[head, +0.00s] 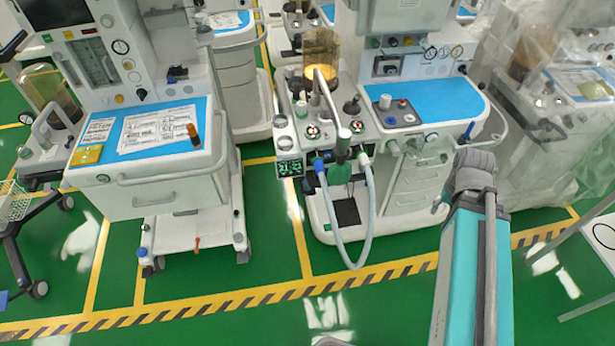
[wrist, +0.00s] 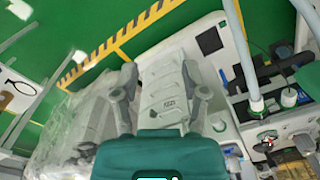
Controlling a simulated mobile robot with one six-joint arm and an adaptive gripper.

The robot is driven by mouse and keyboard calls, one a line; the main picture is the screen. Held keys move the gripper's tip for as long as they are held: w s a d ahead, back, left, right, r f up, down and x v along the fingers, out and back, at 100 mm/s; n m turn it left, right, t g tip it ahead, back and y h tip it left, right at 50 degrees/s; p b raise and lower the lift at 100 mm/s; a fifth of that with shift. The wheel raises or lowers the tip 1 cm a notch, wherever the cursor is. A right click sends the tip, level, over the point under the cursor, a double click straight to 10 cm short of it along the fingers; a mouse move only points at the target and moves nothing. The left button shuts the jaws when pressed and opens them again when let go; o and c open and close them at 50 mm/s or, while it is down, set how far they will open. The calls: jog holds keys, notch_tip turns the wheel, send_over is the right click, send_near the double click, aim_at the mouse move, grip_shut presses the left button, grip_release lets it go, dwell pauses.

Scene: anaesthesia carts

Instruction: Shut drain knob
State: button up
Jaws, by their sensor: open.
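I cannot single out the drain knob in either view. The middle anaesthesia cart (head: 405,170) carries a breathing unit with an amber canister (head: 321,55), several small knobs and gauges, and a pale looped hose (head: 347,262); the hose also shows in the wrist view (wrist: 243,55). A small orange lever-like part (head: 197,241) sits low on the left cart (head: 165,190). My gripper (wrist: 160,78) is open in the wrist view, its two grey fingers apart with a pale drawered cart front beyond them. Nothing is seen held. In the head view my arm rises right of the middle cart.
A plastic-wrapped cart (head: 545,110) stands at the right. A wheeled stand with a wire basket (head: 14,201) is at the far left. Yellow-black striped tape (head: 240,300) crosses the green floor (head: 255,265) in front of the carts. Open floor lies between the left and middle carts.

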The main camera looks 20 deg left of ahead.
jog(key=o, duration=0.3)
jog(key=shift+d, duration=0.1)
jog(key=shift+w+a+f+b, duration=0.2)
jog(key=shift+w+f+b, duration=0.05)
jog(key=shift+f+b, duration=0.25)
jog(key=w+a+f+n+t+y+b, duration=0.2)
jog(key=w+a+f+t+b, duration=0.35)
jog(key=a+f+b, duration=0.65)
jog(key=w+a+f+n+t+y+b, duration=0.2)
jog(key=w+a+f+t+b, duration=0.45)
jog(key=b, duration=0.85)
jog(key=s+a+f+t+y+b, duration=0.2)
jog(key=a+b, duration=0.4)
jog(key=b, duration=0.3)
jog(key=s+a+f+n+t+y+b, duration=0.1)
jog(key=s+a+f+t+y+b, duration=0.1)
jog(key=a+f+b, duration=0.3)
jog(key=s+a+f+n+t+y+b, duration=0.1)
jog(key=a+b, duration=0.6)
jog(key=b, duration=0.7)
jog(key=shift+s+a+f+t+y, duration=0.15)
jog(key=shift+s+f+t+y, duration=0.1)
jog(key=shift+f+t+y, duration=0.4)
jog(key=shift+s+a+f+t+y, duration=0.15)
jog(key=shift+s+f+t+y, duration=0.05)
jog(key=shift+f+t+y, duration=0.45)
jog(key=shift+w, duration=0.15)
